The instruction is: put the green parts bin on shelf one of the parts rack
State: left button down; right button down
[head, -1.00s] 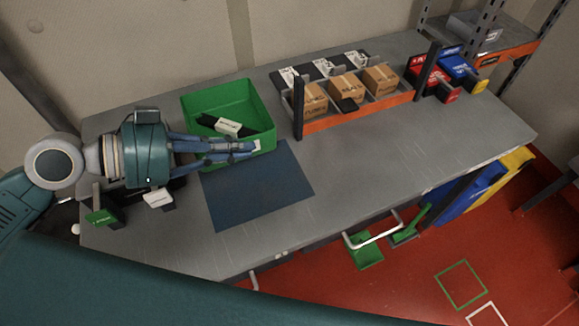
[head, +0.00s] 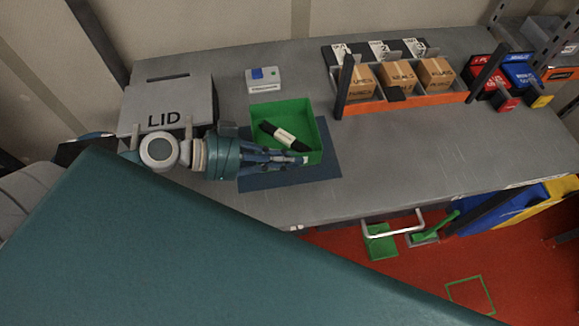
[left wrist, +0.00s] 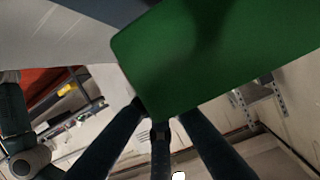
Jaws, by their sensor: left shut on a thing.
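The green parts bin (head: 316,136) is over the blue mat (head: 333,172) on the grey bench, with a black item bearing a white label (head: 285,136) inside. My left gripper (head: 302,160) is at the bin's near wall, shut on it. In the left wrist view the bin (left wrist: 215,60) fills the upper middle, and my left fingers (left wrist: 160,132) meet its lower edge. I cannot tell whether the bin's base touches the mat. A shelving rack with an orange beam (head: 562,73) stands at the far right, only partly in view. My right gripper is not in view.
Red and blue bins (head: 520,70) are beyond. The bench's right front is clear.

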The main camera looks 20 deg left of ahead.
pick_arm(q)
notch_tip(320, 180, down, 4)
jog(key=shift+f, duration=0.35)
jog(key=c, duration=1.9)
grip_release()
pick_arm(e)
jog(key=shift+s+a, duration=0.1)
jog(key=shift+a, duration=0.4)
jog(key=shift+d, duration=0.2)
